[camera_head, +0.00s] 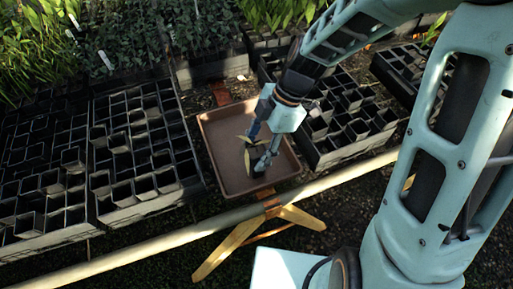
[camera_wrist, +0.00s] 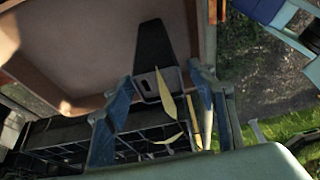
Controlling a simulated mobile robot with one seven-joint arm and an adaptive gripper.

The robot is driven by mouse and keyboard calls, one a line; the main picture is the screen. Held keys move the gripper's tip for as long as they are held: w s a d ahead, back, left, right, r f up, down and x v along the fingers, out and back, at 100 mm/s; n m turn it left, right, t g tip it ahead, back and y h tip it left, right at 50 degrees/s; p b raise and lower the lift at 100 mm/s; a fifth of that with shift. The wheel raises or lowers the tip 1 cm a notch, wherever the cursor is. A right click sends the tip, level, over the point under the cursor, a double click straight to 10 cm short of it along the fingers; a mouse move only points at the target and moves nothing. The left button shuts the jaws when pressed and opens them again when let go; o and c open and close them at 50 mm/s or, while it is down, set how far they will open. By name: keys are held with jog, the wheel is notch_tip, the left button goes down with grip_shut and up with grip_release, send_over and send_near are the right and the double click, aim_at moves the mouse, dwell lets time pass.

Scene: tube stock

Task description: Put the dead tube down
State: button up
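The dead tube is a black tapered pot with thin yellowed leaves; it shows in the wrist view (camera_wrist: 152,62) with its mouth towards me. In the head view the tube (camera_head: 254,162) is small and dark, over the brown tray (camera_head: 222,168). My gripper (camera_head: 258,150) reaches down into the tray area. In the wrist view its blue fingers (camera_wrist: 160,82) stand on both sides of the tube's mouth, very close to it. I cannot tell whether they press on it, or whether the tube's far end rests on the tray floor.
Black racks of empty cells (camera_head: 145,195) stand left of the tray. Another black rack (camera_head: 345,150) stands on its right. A pale wooden rail (camera_head: 160,241) runs in front. Green seedlings (camera_head: 40,45) fill the back. The visible tray floor around the tube is bare.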

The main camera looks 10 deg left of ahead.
jog(key=shift+r, duration=0.15)
jog(key=p+v, duration=0.1)
jog(key=v, duration=1.1)
jog(key=shift+p, duration=0.4)
